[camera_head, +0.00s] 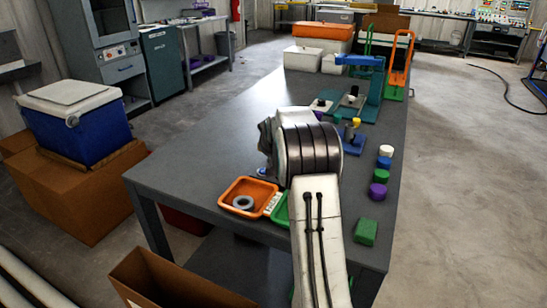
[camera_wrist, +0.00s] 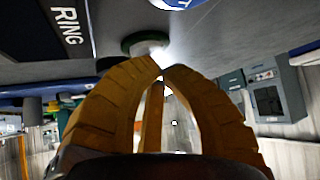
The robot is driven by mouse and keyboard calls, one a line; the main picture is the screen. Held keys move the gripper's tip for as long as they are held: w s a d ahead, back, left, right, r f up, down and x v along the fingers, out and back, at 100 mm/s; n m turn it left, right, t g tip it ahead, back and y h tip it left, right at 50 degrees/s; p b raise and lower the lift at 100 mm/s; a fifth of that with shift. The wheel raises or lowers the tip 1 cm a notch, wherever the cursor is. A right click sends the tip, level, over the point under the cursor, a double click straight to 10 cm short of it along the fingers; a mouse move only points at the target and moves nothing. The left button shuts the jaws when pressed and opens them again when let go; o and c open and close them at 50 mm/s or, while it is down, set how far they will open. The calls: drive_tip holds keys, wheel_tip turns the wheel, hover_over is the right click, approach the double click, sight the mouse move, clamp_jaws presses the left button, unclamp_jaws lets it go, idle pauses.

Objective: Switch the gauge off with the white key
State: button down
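In the wrist view the yellow fingers of my gripper (camera_wrist: 165,65) come together at their tips, with no object clearly held between them. A round green and white piece (camera_wrist: 145,43) is just beyond the tips, partly hidden; I cannot tell whether they touch. In the head view my arm hides the gripper. A white round piece (camera_head: 386,150) stands on the table's right side; I cannot tell whether it is the white key. I cannot identify the gauge.
The grey table (camera_head: 210,160) holds an orange tray (camera_head: 227,193) with a grey ring (camera_head: 243,202) and a partly hidden green tray (camera_head: 280,214). Purple pieces (camera_head: 377,191) and a green block (camera_head: 366,232) line the right edge. A "RING" label (camera_wrist: 65,22) shows in the wrist view.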

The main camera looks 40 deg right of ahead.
drive_tip(key=shift+r, duration=0.25)
drive_tip(key=shift+r+p, duration=2.1)
drive_tip(key=shift+r, duration=0.75)
drive_tip(key=shift+a+r, duration=0.1)
drive_tip(key=shift+a, duration=0.05)
drive_tip(key=s+a+r+n+g+y+p, duration=0.15)
drive_tip(key=s+a+r, duration=0.25)
drive_tip(key=s+a, duration=0.4)
drive_tip(key=s+a+r+n+y+p, duration=0.15)
drive_tip(key=s+a+r, duration=0.25)
drive_tip(key=s+a, duration=0.45)
drive_tip(key=s+a+g+p, duration=0.1)
drive_tip(key=s+a, duration=0.3)
drive_tip(key=s, duration=0.3)
drive_tip(key=s+a+f+n+g+y+p, duration=0.1)
drive_tip(key=s+a, duration=0.3)
drive_tip(key=s, duration=0.4)
drive_tip(key=s+a+f+n+g+p, duration=0.1)
drive_tip(key=s+a, duration=0.4)
drive_tip(key=s, duration=0.3)
